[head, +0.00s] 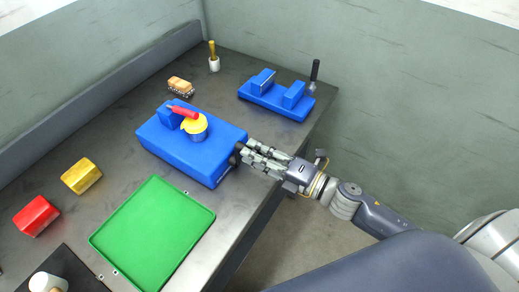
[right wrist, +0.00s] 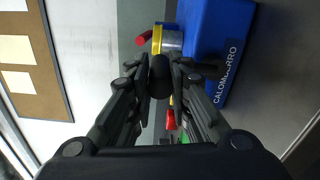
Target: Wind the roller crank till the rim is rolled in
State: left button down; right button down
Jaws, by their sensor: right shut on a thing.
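The blue machine block (head: 185,150) stands near the bench's right edge. A tin with a yellow top (head: 196,122) sits on it, under a red rod-like part (head: 183,111). My right gripper (head: 241,152) is at the block's right end, shut on a dark crank knob. In the right wrist view the black knob (right wrist: 160,75) is between the fingers, with the tin (right wrist: 168,40) and the lettered blue block (right wrist: 222,45) beyond. The crank's arm is mostly hidden by the fingers. The state of the tin's rim is too small to tell. My left gripper is out of view.
A green tray (head: 152,232) lies in front of the block, with yellow (head: 81,176) and red (head: 36,215) blocks to its left. Behind stand a second blue fixture (head: 275,98), a black-handled tool (head: 314,75), a brush (head: 180,86) and a white pot (head: 214,64).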

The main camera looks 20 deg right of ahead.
jog(key=shift+s+a+n, duration=0.35)
jog(key=shift+a+n, duration=0.05)
jog(key=shift+n, duration=0.3)
jog(key=shift+f, duration=0.1)
jog(key=c, duration=1.4)
grip_release()
jog(key=shift+c, duration=0.2)
jog(key=v, duration=1.2)
